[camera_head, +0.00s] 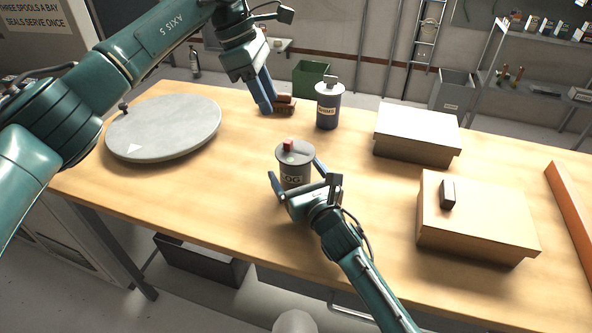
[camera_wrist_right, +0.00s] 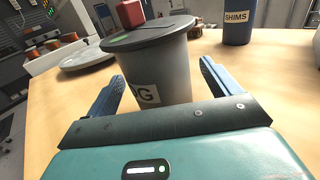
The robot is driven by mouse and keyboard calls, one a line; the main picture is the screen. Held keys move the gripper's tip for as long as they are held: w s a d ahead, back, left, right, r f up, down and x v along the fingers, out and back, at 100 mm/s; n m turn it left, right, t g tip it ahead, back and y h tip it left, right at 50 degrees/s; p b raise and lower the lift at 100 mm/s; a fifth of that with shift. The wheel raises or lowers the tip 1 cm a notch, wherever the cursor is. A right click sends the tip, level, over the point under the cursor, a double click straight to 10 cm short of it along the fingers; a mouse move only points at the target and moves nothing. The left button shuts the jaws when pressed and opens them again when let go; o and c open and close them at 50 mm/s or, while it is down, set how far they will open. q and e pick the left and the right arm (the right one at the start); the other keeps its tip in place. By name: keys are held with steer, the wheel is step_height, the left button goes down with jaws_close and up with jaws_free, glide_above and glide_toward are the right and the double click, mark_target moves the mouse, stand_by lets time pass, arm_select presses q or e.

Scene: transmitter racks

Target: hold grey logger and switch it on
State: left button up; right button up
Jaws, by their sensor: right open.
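The grey logger (camera_head: 293,172) is an upright grey cylinder with a label reading partly "OG" and a red button (camera_head: 288,146) on its lid. My right gripper (camera_head: 296,176) is open, with one blue finger on each side of the logger's near part. In the right wrist view, a gap shows between each finger and the logger's wall. My left gripper (camera_head: 264,106) looks shut, its blue fingers together and pointing down, behind and left of the logger, apart from it.
A blue "SHIMS" canister (camera_head: 328,108) stands behind the logger. Brown pieces (camera_head: 285,104) lie near my left fingertips. A round grey plate (camera_head: 165,125) is at left. Two boxes (camera_head: 415,135) (camera_head: 470,220) and an orange bar (camera_head: 570,205) are at right. The wooden table's front left is clear.

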steer(key=shift+w+a, duration=0.2)
steer(key=shift+w, duration=0.2)
steer(key=c, duration=1.3)
